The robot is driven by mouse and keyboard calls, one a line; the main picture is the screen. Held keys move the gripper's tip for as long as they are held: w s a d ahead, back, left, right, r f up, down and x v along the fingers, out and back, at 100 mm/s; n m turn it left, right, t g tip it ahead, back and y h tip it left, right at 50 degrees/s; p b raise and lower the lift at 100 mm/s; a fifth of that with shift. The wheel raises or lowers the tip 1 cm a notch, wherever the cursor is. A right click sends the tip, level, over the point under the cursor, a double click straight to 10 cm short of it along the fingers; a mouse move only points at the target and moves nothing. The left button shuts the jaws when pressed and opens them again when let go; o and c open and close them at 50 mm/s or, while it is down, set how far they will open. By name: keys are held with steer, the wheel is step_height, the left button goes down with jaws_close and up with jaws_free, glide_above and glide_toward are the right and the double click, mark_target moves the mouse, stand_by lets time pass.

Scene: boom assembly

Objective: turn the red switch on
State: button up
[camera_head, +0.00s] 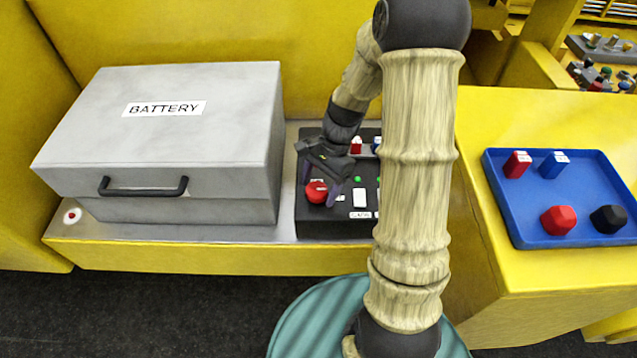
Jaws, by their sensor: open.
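A dark control panel (306,222) stands between the grey battery box and my arm. A round red knob (316,192), seemingly the red switch, sits at the panel's left side. My gripper (322,184) is open and points down over this knob, with fingers close around or beside it. I cannot tell whether they touch it. A smaller red part (355,146) stands at the panel's back, behind the gripper. My arm hides the panel's right side, and the gripper hides part of its back left. The switch's on or off position cannot be read.
The grey box marked BATTERY (190,165) is shut, close to the left of the panel. A blue tray (510,232) with red, blue and black parts lies on the yellow surface at right. A yellow wall rises behind. A small red button (71,216) is at far left.

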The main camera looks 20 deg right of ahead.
steer(key=c, duration=1)
steer(key=shift+a, duration=0.1)
steer(key=shift+w+r+n, duration=0.1)
steer(key=shift+n, duration=0.4)
steer(key=n+g+h+p, duration=0.1)
steer(key=n, duration=0.2)
steer(key=shift+w+n, duration=0.1)
steer(key=shift+n, duration=0.2)
steer(key=n, duration=0.2)
steer(key=n+g+h+p, duration=0.1)
steer(key=n, duration=0.1)
steer(key=shift+w+a+n+h, duration=0.1)
steer(key=shift+a+n+h, duration=0.05)
steer(key=shift+n+h, duration=0.15)
steer(key=n+h, duration=0.1)
steer(key=n, duration=0.3)
steer(key=shift+a+h, duration=0.15)
steer(key=shift+h, duration=0.25)
steer(key=n, duration=0.2)
steer(key=n+h, duration=0.1)
steer(key=n, duration=0.1)
steer(key=shift+a+n+h, duration=0.1)
steer(key=shift+n+h, duration=0.2)
